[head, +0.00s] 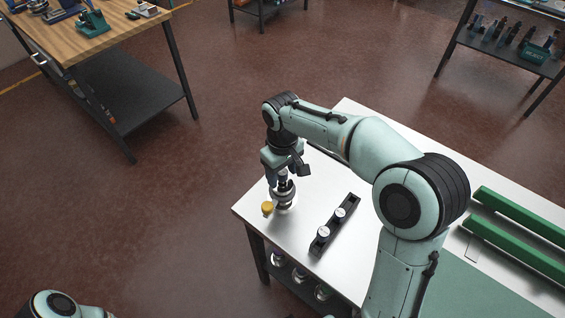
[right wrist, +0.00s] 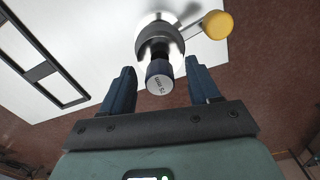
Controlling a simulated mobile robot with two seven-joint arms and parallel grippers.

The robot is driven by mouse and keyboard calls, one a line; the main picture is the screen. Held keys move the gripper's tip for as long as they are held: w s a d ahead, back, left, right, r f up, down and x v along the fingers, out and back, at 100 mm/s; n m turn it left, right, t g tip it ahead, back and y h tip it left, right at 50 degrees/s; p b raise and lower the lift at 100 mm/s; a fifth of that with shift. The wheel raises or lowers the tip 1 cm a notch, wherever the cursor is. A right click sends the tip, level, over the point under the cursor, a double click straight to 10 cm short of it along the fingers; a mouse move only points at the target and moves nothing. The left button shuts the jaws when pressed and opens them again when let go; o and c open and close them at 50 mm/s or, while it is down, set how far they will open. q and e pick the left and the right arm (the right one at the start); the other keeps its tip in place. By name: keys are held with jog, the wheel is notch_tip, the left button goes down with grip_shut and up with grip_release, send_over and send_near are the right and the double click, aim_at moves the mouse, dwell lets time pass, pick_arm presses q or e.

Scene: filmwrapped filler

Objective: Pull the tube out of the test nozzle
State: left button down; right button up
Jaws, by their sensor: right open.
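The test nozzle (head: 284,203) stands near the corner of the white table, with a yellow knob (head: 267,208) on its side. In the right wrist view the nozzle is a dark grey ring (right wrist: 150,44) on a light base. A dark tube (right wrist: 159,83) with a pale, printed end sticks out of the ring towards the camera. My right gripper (right wrist: 162,72) is open, with one finger on each side of the tube and a visible gap to each. In the head view my right gripper (head: 279,174) is just above the nozzle and partly hides it. My left gripper is out of view.
A black rack (head: 336,226) with two white-topped items lies right of the nozzle. Green rails (head: 520,238) lie on the table's far right. Several items sit on the shelf below. A wooden workbench (head: 110,32) stands apart at upper left.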

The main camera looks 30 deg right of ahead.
jog(key=shift+f, duration=0.4)
grip_shut()
